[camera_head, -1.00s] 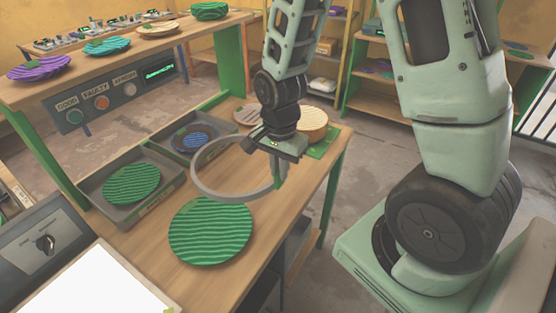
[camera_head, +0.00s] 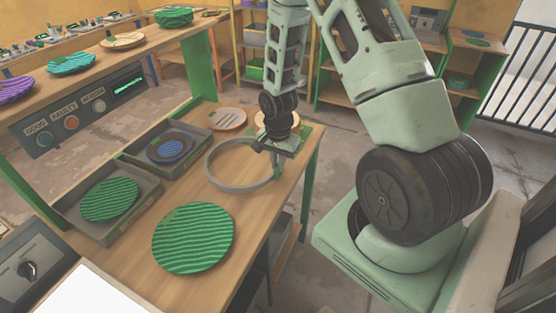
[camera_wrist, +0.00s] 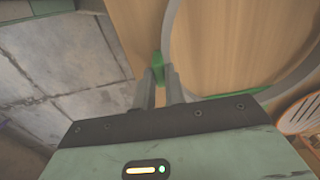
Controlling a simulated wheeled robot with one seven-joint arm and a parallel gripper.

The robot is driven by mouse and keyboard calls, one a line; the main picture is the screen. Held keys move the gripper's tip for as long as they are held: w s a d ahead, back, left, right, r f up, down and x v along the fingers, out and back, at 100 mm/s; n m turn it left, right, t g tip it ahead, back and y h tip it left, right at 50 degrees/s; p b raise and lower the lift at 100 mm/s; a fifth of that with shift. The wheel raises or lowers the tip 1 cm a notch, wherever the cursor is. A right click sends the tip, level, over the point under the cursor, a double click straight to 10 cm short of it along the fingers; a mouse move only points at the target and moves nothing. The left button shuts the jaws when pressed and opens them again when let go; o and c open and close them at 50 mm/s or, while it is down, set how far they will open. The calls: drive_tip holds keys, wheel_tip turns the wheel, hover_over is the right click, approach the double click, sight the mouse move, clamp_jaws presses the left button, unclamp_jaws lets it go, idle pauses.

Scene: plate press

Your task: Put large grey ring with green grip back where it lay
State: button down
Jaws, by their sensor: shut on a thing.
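The large grey ring (camera_head: 213,183) is at the right part of the wooden bench, beyond the green ribbed plate (camera_head: 193,238). My gripper (camera_head: 279,168) is shut on the ring's green grip at its right side. In the wrist view the fingers (camera_wrist: 160,88) close around the green grip (camera_wrist: 157,66), and the grey ring (camera_wrist: 170,28) curves away above. The ring is level and low over the bench; I cannot tell whether it touches the wood. The bench edge lies just beside my gripper.
Two grey trays stand at the bench's left, one with a green plate (camera_head: 110,200), one with a blue plate (camera_head: 170,148). A slotted tan disc (camera_head: 228,118) lies behind the ring. A round wooden piece (camera_head: 262,120) is partly hidden behind my gripper. A button panel (camera_head: 75,115) stands at the back left.

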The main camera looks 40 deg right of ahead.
drive_tip(key=shift+f, duration=0.2)
drive_tip(key=c, duration=1.5)
unclamp_jaws()
drive_tip(key=shift+o, duration=0.2)
drive_tip(key=shift+r, duration=0.1)
wheel_tip(320, 180, up, 12)
drive_tip(key=b, duration=0.2)
drive_tip(key=s+a+r+n, duration=0.2)
drive_tip(key=a+r+n, duration=0.15)
drive_tip(key=a, duration=0.55)
drive_tip(key=s+a+r+n, duration=0.2)
drive_tip(key=a+n, duration=0.3)
drive_tip(key=a, duration=0.3)
drive_tip(key=s+a+r+n, duration=0.1)
drive_tip(key=s+a+n, duration=0.5)
drive_tip(key=s, duration=0.2)
drive_tip(key=s+a+r+n, duration=0.2)
drive_tip(key=s+a+n, duration=0.5)
drive_tip(key=shift+s+a+r+y, duration=0.2)
drive_tip(key=shift+s+r+y, duration=0.1)
drive_tip(key=shift+s, duration=0.1)
